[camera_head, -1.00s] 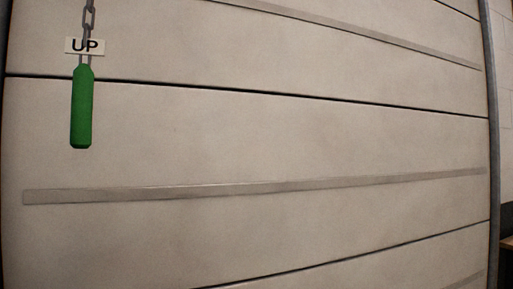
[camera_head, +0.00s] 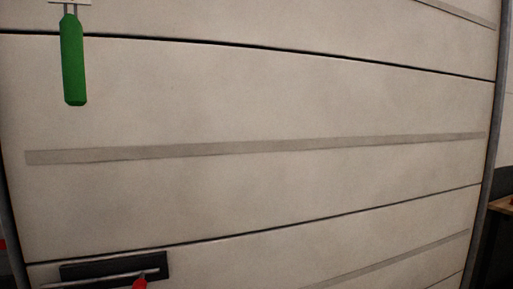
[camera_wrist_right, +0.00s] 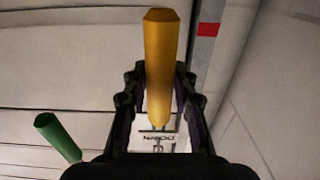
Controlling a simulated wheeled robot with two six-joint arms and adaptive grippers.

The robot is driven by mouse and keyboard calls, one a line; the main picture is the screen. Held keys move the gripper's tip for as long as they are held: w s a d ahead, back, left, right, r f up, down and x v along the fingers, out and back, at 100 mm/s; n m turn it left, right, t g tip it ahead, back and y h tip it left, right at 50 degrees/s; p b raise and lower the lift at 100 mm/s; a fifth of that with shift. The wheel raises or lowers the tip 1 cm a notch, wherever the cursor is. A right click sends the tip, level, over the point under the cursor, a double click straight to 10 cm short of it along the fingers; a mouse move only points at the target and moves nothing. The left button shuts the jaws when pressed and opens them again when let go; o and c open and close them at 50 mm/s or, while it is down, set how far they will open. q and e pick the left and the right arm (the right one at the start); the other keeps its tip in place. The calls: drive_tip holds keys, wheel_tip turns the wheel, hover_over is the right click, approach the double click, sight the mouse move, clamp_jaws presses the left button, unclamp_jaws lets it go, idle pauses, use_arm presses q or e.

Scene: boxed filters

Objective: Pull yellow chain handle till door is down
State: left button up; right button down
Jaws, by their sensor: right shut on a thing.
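The yellow chain handle (camera_wrist_right: 160,62) stands between the fingers of my right gripper (camera_wrist_right: 160,88) in the right wrist view, and the gripper is shut on it. A sign reading DOWN (camera_wrist_right: 158,138) shows just past the handle. The beige panelled door (camera_head: 280,100) fills most of the head view, with its grooves and ribs across it. The yellow handle and both grippers are outside the head view.
A green handle (camera_head: 73,62) hangs at the upper left of the head view; it also shows in the right wrist view (camera_wrist_right: 57,137). A dark latch plate (camera_head: 100,268) with a red knob (camera_head: 140,284) is at the lower left. A wooden surface (camera_head: 503,205) shows at the right edge.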

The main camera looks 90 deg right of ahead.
wheel_tip(320, 180, up, 14)
drive_tip(key=p, duration=1.1)
drive_tip(key=shift+f, duration=0.35)
unclamp_jaws()
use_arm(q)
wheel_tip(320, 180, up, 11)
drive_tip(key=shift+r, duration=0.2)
use_arm(e)
drive_tip(key=shift+f+b, duration=0.15)
drive_tip(key=shift+b, duration=0.2)
use_arm(q)
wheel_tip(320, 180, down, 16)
drive_tip(key=b, duration=1.6)
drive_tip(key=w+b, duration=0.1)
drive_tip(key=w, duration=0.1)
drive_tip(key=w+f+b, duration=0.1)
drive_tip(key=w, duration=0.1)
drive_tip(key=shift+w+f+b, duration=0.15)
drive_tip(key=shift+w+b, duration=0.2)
drive_tip(key=shift+b, duration=0.05)
use_arm(e)
drive_tip(key=v, duration=1.1)
